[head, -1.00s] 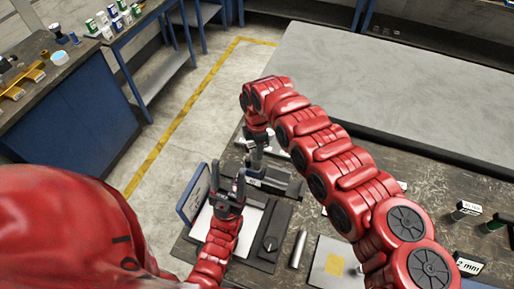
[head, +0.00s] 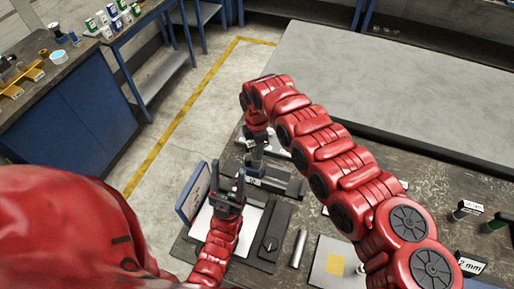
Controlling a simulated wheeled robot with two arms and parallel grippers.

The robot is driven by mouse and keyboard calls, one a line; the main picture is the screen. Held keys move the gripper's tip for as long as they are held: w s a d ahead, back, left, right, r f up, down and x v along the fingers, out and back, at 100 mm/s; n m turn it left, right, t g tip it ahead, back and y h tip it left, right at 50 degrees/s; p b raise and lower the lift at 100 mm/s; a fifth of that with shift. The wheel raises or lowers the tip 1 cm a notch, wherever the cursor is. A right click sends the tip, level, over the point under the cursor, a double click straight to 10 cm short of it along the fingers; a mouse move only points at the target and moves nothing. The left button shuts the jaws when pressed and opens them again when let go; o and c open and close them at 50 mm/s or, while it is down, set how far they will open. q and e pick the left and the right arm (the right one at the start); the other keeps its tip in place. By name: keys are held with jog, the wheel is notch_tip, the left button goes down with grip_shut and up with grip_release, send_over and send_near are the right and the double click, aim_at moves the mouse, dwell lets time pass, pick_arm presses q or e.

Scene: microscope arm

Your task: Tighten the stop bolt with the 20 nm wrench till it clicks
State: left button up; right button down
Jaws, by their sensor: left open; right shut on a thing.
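My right arm arches over the bench from the right, and its gripper (head: 257,151) points down at the far left of the bench. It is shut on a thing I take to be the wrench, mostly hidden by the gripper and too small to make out. A small white label (head: 252,173) shows just below it, beside a dark grey fixture (head: 278,180). The stop bolt cannot be made out. My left gripper (head: 227,180) is open and empty, fingers up, in front of the fixture, above a white sheet (head: 254,217).
A blue-edged panel (head: 192,193) stands left of my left gripper. A dark flat block (head: 271,243), a metal cylinder (head: 299,248) and a plate with a yellow square (head: 336,264) lie nearer. Labelled small items stand at right. A large grey slab (head: 400,95) fills the back.

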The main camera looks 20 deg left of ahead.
jog(key=shift+b, duration=0.3)
dwell(0.5)
jog(key=shift+f+b, duration=1.1)
jog(key=shift+f, duration=0.1)
jog(key=shift+s+f+b, duration=0.2)
jog(key=shift+f+b, duration=0.1)
jog(key=shift+b, duration=0.05)
jog(key=m, duration=0.4)
jog(key=shift+f, duration=0.15)
jog(key=m, duration=0.3)
jog(key=shift+f+m+p, duration=0.1)
jog(key=shift+m+p, duration=0.2)
jog(key=shift+p, duration=0.1)
jog(key=shift+m, duration=0.3)
